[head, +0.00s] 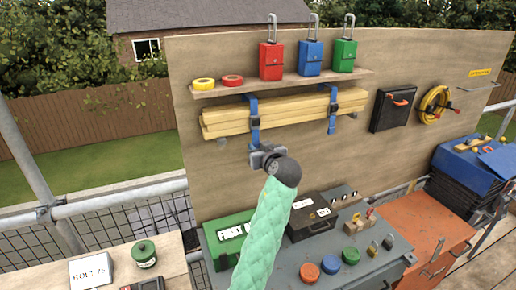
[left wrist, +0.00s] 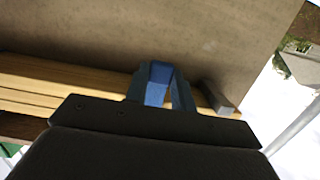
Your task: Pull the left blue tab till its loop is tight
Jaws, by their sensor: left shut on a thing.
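A bundle of timber battens (head: 290,108) hangs against the plywood board, held by two blue straps with dark buckles. The left blue strap (head: 252,104) loops around the battens, and its blue tab (head: 254,138) hangs below the buckle (head: 255,121). My left gripper (head: 256,151) is shut on this tab, just below the battens. In the left wrist view the blue tab (left wrist: 157,84) shows between the fingers, with the battens (left wrist: 60,78) close behind. How tight the loop is, I cannot tell. The right blue strap (head: 333,108) hangs apart. My right gripper is not in view.
A shelf (head: 290,87) above the battens holds tape rolls and red, blue and green padlocks. Below stands a grey bench (head: 375,268) with a green first aid box (head: 226,240), a black case (head: 310,222) and coloured caps. The board between battens and bench is mostly bare.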

